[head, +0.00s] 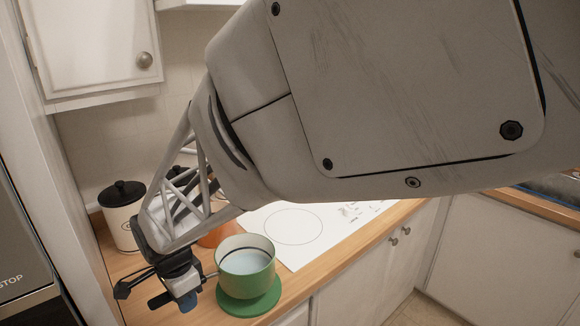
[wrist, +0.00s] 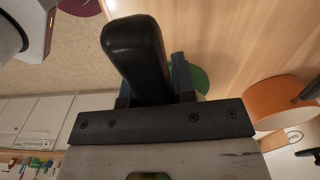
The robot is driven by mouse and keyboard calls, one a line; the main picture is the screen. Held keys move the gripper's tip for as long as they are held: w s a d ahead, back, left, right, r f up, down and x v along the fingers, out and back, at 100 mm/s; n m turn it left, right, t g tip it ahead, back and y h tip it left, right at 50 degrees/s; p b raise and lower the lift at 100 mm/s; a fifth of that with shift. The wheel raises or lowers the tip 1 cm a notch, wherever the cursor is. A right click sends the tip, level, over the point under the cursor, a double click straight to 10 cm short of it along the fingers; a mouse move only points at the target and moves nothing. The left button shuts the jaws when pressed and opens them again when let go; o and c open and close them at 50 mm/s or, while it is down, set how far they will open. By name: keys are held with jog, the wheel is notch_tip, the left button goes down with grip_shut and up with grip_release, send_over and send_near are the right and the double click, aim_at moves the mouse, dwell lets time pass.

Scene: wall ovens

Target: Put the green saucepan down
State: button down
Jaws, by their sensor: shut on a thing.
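The green saucepan (head: 246,272) is upright in the head view, with a pale inside. It is over a flat green round mat (head: 249,304) on the wooden counter. I cannot tell whether its base touches the mat. My gripper (head: 176,289) is at the left of the pan, shut on its dark handle. In the wrist view my gripper (wrist: 152,92) is around the black handle (wrist: 135,50), and a bit of green (wrist: 200,79) shows beyond, either pan or mat. The far side of the pan is hidden there.
A white cooktop (head: 293,226) lies behind the pan on the wooden counter (head: 297,285). A cream canister with a black lid (head: 123,216) stands at the back left. An orange pot (head: 217,235) is close behind the saucepan. My arm hides much of the back.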

jog(key=shift+f, duration=1.8)
jog(key=c, duration=0.9)
grip_release()
notch_tip(320, 180, up, 12)
jog(key=shift+r, duration=0.1)
